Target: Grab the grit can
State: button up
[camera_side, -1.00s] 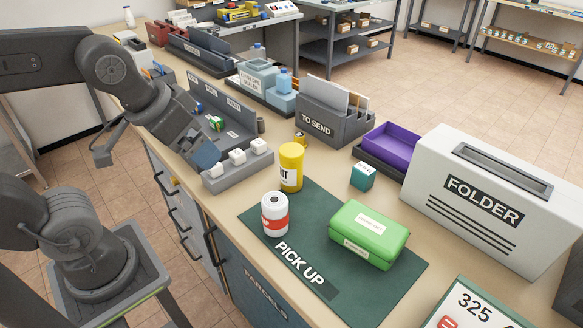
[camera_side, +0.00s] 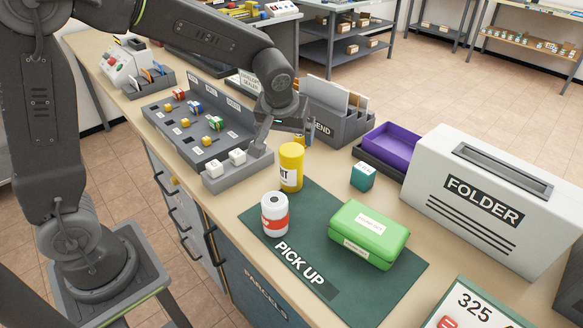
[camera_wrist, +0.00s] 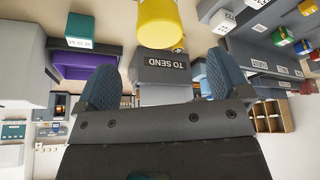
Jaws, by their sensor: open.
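The grit can is a yellow cylinder with a white label (camera_side: 291,168); only the letters "IT" show on it. It stands upright at the back left edge of the green pick-up mat (camera_side: 395,290). In the wrist view the yellow can (camera_wrist: 160,22) shows at the top centre, cut off by the picture edge, beyond and between my fingertips. My gripper (camera_side: 285,132) is just behind the can in the side view, partly hidden by it. In the wrist view my gripper (camera_wrist: 158,82) has its two blue-grey fingers wide apart, with nothing between them.
A white can with a red band (camera_side: 275,215) and a green box (camera_side: 368,234) are on the mat. A grey holder with white cubes (camera_side: 240,172) stands left of the yellow can. A teal cube (camera_side: 363,176) is to the right. The grey TO SEND box (camera_side: 345,128) stands behind.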

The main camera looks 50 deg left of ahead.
aim_at(292, 149)
jog(key=x, duration=1)
jog(key=shift+w+a+f, duration=0.15)
jog(key=shift+w+f, duration=0.05)
jog(key=c, duration=1.2)
jog(key=shift+r, duration=0.1)
jog(key=shift+c, duration=0.5)
